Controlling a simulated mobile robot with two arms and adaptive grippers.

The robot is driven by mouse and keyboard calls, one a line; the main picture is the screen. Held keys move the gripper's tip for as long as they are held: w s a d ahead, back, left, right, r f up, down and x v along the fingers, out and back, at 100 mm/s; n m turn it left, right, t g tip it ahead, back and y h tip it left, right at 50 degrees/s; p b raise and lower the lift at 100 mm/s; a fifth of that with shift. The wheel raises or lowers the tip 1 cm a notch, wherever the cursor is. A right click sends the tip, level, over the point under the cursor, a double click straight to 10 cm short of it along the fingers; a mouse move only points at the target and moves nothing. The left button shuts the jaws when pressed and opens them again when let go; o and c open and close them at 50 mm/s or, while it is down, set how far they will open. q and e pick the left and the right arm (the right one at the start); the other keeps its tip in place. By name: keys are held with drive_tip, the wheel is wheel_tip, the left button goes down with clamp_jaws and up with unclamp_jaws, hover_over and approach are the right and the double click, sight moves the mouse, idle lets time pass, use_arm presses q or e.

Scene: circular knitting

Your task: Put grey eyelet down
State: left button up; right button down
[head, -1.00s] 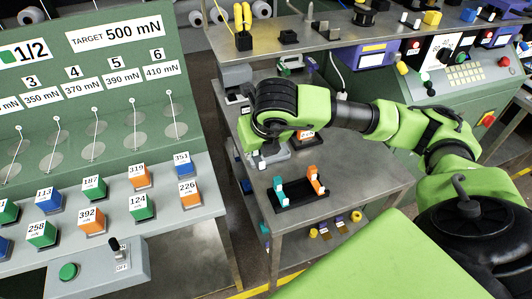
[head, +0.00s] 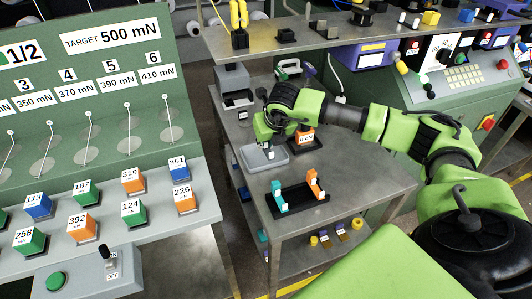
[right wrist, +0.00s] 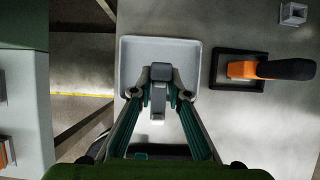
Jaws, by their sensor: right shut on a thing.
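My right gripper (head: 267,139) is over the light grey tray (head: 279,160) on the metal table. It is shut on the grey eyelet (head: 271,154), a small light grey block. In the right wrist view, the eyelet (right wrist: 158,101) sits between the teal-lined fingers (right wrist: 160,82), with the pale tray (right wrist: 133,58) behind it. I cannot tell whether the eyelet touches the tray floor. My left gripper is not in view.
An orange block with a black handle (right wrist: 243,69) stands in a black tray right of the grey tray. A black holder (head: 316,203) with teal and orange pieces stands nearer the table's front. A grey machine (head: 233,77) stands behind.

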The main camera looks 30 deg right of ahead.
sight(267, 149)
wheel_tip(267, 149, down, 3)
drive_tip(key=shift+w+d+f+b, duration=0.1)
drive_tip(key=shift+f+b, duration=0.1)
drive_tip(key=shift+b, duration=0.1)
drive_tip(key=shift+f, duration=0.15)
drive_tip(key=c, duration=1.9)
unclamp_jaws()
